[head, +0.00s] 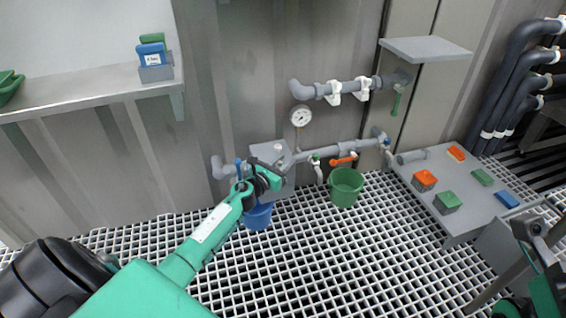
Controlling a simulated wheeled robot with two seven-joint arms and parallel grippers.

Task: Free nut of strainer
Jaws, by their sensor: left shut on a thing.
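My left gripper (276,176) reaches from the lower left to the low pipe run at the wall. It is shut on a small part below the pipe's left end, beside the grey box. This looks like the nut of the strainer, but my fingers hide it almost fully. The strainer (284,159) seems to be the grey slanted fitting just above my fingers. It is partly hidden. My right arm shows at the right edge. Its dark end (530,230) is cut off and too unclear to tell its jaws.
A blue bucket (257,217) stands below my left gripper. A green bucket (346,187) stands under the valve with an orange handle (343,160). A gauge (301,116) is above the strainer. A grey table (420,172) at right bears coloured blocks. The grating floor (330,265) in front is clear.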

